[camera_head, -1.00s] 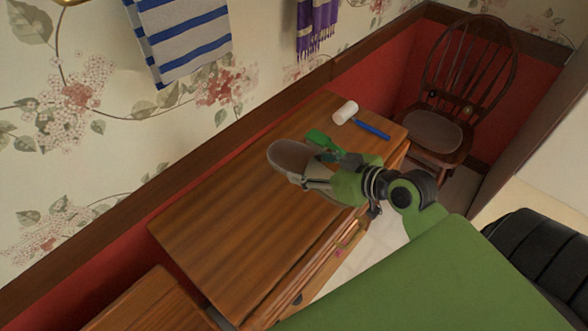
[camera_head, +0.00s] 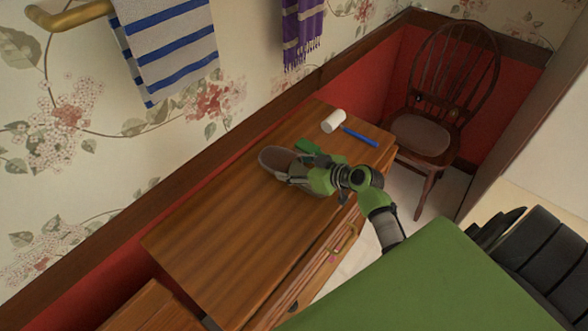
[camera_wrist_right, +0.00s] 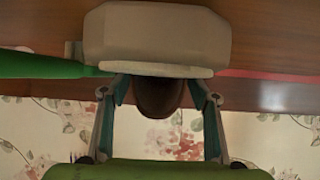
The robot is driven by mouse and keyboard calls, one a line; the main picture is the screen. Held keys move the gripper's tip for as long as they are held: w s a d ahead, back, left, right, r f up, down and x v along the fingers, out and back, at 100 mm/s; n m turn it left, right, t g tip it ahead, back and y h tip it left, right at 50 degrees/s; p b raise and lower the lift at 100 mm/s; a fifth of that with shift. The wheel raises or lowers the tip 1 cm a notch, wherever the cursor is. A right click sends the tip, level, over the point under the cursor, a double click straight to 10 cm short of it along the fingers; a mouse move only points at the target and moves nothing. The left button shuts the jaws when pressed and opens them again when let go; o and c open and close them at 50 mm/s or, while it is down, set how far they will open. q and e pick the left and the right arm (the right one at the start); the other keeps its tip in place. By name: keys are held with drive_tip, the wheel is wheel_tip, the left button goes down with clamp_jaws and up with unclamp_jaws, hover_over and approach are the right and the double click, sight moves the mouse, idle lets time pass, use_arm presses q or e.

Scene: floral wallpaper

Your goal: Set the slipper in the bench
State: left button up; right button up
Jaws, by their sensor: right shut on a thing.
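A grey-brown slipper (camera_head: 275,160) is over the wooden top of a cabinet with drawers (camera_head: 215,225). I cannot tell whether it touches the top. My right gripper (camera_head: 293,173) is shut on the slipper, reaching it from the right. In the right wrist view a pale beige part of the slipper (camera_wrist_right: 155,30) fills the top middle, with the right gripper's fingers (camera_wrist_right: 158,100) below it. Another lower wooden surface (camera_head: 150,312), possibly the bench, shows in part at the bottom left. My left gripper is not in view.
A green object (camera_head: 307,146) lies close beside the slipper. A white-headed mallet (camera_head: 333,121) with a blue handle lies at the cabinet's far end. A wooden chair (camera_head: 430,125) stands beyond. Striped towels (camera_head: 165,45) hang on the wall. The cabinet's near left top is clear.

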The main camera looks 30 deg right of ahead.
drive_tip(key=shift+f, duration=0.7)
drive_tip(key=shift+f, duration=0.2)
drive_tip(key=o, duration=1.2)
drive_tip(key=shift+c, duration=0.2)
drive_tip(key=shift+r, duration=0.1)
